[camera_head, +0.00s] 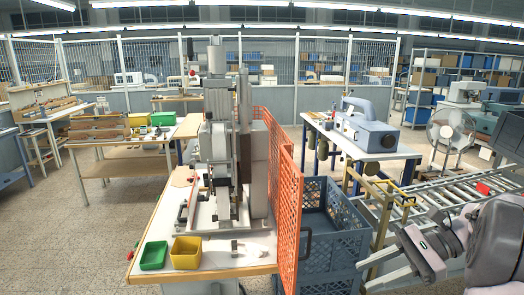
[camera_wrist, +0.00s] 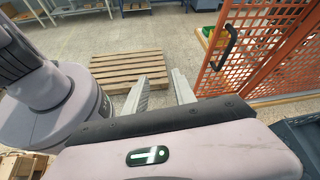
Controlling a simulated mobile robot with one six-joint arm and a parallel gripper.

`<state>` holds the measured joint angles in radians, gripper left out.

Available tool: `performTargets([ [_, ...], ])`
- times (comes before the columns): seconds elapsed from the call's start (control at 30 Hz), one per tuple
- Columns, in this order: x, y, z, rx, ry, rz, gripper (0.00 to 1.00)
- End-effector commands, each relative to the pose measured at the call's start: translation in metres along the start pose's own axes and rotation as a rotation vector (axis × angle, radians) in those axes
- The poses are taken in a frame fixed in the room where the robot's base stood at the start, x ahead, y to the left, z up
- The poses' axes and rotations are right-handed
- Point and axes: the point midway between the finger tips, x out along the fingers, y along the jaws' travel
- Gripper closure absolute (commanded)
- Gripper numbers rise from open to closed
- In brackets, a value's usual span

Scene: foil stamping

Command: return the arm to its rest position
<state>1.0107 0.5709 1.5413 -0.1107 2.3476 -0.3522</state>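My gripper shows in the wrist view (camera_wrist: 160,92), with its two pale fingers spread apart and nothing between them. It is open above the floor, and a wooden pallet lies beyond the fingers. The stamping press (camera_head: 217,130) stands on the wooden-topped table (camera_head: 150,238) in the middle, apart from my arm.
An orange mesh guard (camera_head: 287,195) stands on the table's right side; its black handle (camera_wrist: 224,47) shows in the wrist view. Blue crates (camera_head: 335,230) stand beside it. The conveyor (camera_head: 440,190) is at right. The pallet (camera_wrist: 128,68) lies on open floor. Green (camera_head: 154,255) and yellow (camera_head: 186,252) bins sit on the table.

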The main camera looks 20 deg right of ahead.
Motion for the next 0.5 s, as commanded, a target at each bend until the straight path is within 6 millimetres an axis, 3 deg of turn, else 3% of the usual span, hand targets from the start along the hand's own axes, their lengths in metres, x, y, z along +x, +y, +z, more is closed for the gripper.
performTargets([
  [0.03, 0.028, 0.006, 0.008, -0.065, 0.062, 0.068, 0.68],
  [0.17, 0.102, 0.038, 0.033, -0.303, 0.280, 0.258, 0.68],
  [0.3, 0.184, 0.100, 0.040, -0.722, 0.575, 0.420, 0.68],
  [0.4, 0.220, 0.137, 0.034, -1.025, 0.735, 0.435, 0.68],
  [0.5, 0.241, 0.158, 0.029, -1.254, 0.826, 0.398, 0.68],
])
